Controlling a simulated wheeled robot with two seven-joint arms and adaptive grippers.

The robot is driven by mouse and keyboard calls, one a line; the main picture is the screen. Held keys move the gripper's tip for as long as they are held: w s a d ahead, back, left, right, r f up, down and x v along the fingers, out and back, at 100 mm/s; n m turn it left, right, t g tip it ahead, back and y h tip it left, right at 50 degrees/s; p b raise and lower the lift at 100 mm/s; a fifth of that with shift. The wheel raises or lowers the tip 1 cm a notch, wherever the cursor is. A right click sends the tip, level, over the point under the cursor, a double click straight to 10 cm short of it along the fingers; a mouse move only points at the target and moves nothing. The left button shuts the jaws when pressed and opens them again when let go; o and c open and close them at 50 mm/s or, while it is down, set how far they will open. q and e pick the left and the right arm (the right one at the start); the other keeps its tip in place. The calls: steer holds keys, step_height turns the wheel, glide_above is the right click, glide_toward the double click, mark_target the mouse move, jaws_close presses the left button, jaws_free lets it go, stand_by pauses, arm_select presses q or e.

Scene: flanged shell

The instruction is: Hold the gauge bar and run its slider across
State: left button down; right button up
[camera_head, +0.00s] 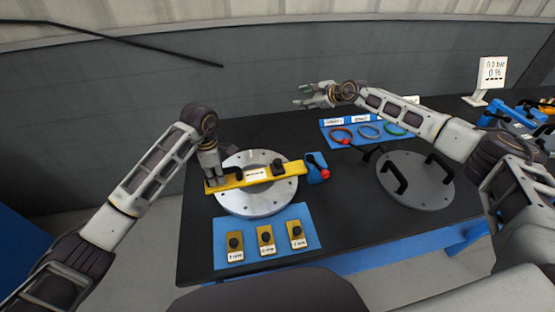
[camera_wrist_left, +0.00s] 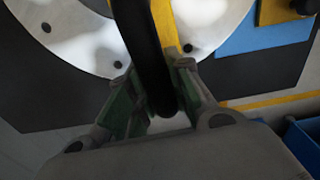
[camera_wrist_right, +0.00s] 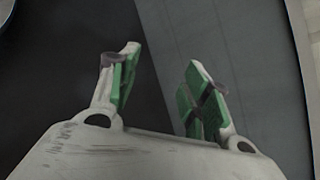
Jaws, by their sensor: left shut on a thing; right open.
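The yellow gauge bar (camera_head: 257,176) lies across the silver flanged shell (camera_head: 245,204) in the head view. A black slider knob (camera_head: 278,167) stands on the bar right of its white label. My left gripper (camera_head: 214,181) is at the bar's left end, shut on its black handle. In the left wrist view the dark curved handle (camera_wrist_left: 145,55) passes between the green-padded fingers (camera_wrist_left: 160,100), with the yellow bar (camera_wrist_left: 166,22) behind it. My right gripper (camera_head: 303,97) is raised beyond the table's back edge, open and empty. The right wrist view shows its fingers (camera_wrist_right: 160,90) apart.
A blue mat (camera_head: 281,220) with several yellow blocks lies in front of the shell. A blue tool (camera_head: 317,168) with a red tip stands right of the bar. A grey lid (camera_head: 420,193) with two handles and a blue ring tray (camera_head: 352,124) lie further right. A display sign (camera_head: 491,72) stands at the back right.

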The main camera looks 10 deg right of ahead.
steer(key=s+a+r+n+g, duration=0.1)
steer(key=s+a+r, duration=0.15)
steer(key=a, duration=0.55)
steer(key=s+a+r+n+g+y, duration=0.1)
steer(key=a+r, duration=0.3)
steer(key=a, duration=0.4)
steer(key=s+a+r+n+g, duration=0.2)
steer(key=a+r, duration=0.1)
steer(key=a, duration=0.5)
steer(key=m+g+h, duration=0.4)
steer(key=g+h, duration=0.3)
steer(key=h, duration=0.1)
glide_above(278, 160)
step_height(278, 160, down, 7)
steer(key=shift+a, duration=0.1)
steer(key=shift+f, duration=0.15)
steer(key=shift+f, duration=5.9)
jaws_close()
